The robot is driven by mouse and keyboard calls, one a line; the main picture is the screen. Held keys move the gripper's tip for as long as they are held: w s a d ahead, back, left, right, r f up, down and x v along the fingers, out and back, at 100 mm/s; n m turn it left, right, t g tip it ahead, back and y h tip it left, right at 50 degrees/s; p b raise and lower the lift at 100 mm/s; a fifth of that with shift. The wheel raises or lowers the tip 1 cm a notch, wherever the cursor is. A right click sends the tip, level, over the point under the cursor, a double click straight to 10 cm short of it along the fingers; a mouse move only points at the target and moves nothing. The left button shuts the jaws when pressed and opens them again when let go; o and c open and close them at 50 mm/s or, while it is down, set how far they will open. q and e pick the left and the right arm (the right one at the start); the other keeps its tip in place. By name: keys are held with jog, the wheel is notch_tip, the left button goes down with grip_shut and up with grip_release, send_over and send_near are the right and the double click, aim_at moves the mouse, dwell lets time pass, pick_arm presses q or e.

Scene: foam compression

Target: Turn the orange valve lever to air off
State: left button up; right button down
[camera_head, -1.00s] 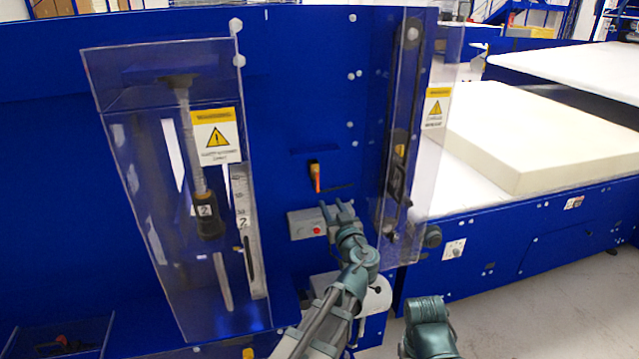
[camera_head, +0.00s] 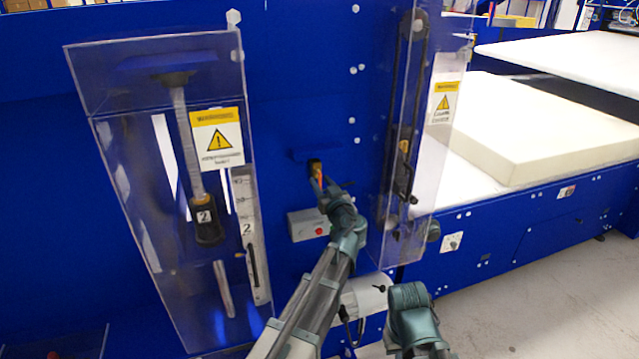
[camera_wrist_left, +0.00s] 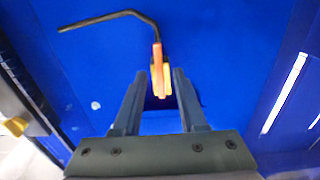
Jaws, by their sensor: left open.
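The orange valve lever (camera_head: 318,173) is on the blue machine panel, partly hidden behind my left gripper in the head view. In the left wrist view the lever (camera_wrist_left: 157,68) stands upright in the picture, between the fingertips. A thin dark bent rod (camera_wrist_left: 118,16) runs off beside its top. My left gripper (camera_head: 322,187) is open, with its fingers on either side of the lever; it also shows in the left wrist view (camera_wrist_left: 158,80). I cannot tell whether the fingers touch the lever. Of my right arm, a link shows at the bottom, but its gripper does not.
A grey box with a red button (camera_head: 308,225) sits below the lever. A clear guard with a warning label (camera_head: 216,140) stands to the left, and another clear guard (camera_head: 425,150) to the right. A foam block (camera_head: 540,130) lies on the white table further right.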

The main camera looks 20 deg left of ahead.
pick_arm(q)
grip_shut()
dwell(0.3)
jog(key=m, duration=0.4)
jog(key=shift+s+a+r+m, duration=0.1)
jog(key=shift+s+a+m, duration=0.15)
jog(key=shift+a+m, duration=0.15)
jog(key=shift+s+a+r+m+p, duration=0.15)
jog(key=shift+r+m+p, duration=0.2)
jog(key=shift+m, duration=1.8)
jog(key=shift+s+a+r+m+p, duration=0.1)
jog(key=shift+a+r+m+p, duration=0.15)
jog(key=shift+m, duration=1.85)
jog(key=shift+s+a+r+m+p, duration=0.1)
jog(key=shift+r+m+p, duration=0.25)
jog(key=shift+m, duration=2.1)
